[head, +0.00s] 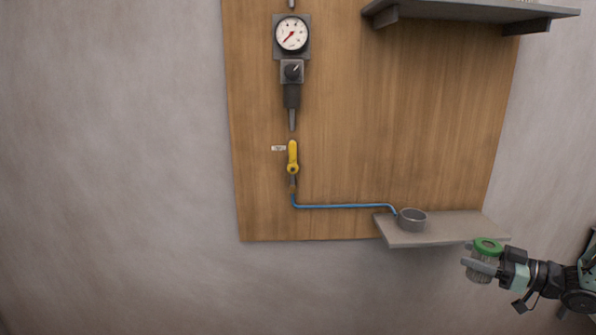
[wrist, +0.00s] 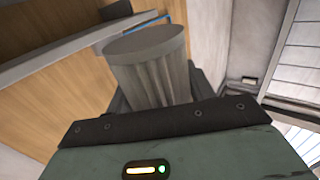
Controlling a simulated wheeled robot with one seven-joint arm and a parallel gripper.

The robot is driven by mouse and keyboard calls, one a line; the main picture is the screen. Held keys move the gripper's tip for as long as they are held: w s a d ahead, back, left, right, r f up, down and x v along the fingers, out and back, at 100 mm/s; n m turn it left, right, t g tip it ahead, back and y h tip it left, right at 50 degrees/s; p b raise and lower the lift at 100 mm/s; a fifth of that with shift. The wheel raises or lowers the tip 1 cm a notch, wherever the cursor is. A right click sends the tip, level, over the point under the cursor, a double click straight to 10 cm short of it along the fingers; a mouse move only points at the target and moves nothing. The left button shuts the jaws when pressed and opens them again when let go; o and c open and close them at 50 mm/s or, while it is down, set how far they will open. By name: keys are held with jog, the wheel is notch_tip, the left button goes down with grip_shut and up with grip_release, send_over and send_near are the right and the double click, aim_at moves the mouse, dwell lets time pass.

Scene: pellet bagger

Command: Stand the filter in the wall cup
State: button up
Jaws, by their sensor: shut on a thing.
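The filter (head: 482,271) is a pleated grey cylinder with a green ring on top in the head view. My gripper (head: 486,266) is shut on it and holds it roughly upright, in front of and to the right of the small shelf. In the wrist view the filter (wrist: 150,70) shows its pleated side and a flat grey end, between the dark fingers. The wall cup (head: 412,220) is a round grey open cup on the small shelf (head: 440,233), to the left of the filter and apart from it. The inside of the cup is mostly hidden.
A blue hose (head: 345,206) runs along the wooden panel (head: 400,120) to the cup. A yellow valve handle (head: 293,155) is below a pressure gauge (head: 291,33). A higher shelf (head: 470,12) is at the top right. The space below the small shelf looks free.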

jog(key=s+a+f+m+t+h, duration=0.3)
jog(key=s+a+f+m+h, duration=0.1)
jog(key=s+f+m+h, duration=0.1)
jog(key=s+a+f+m+t+h, duration=0.4)
jog(key=s+f+h, duration=0.4)
jog(key=f, duration=0.3)
jog(key=shift+a+f+m+h, duration=0.3)
jog(key=shift+a+m+h, duration=0.4)
jog(key=shift+m, duration=0.1)
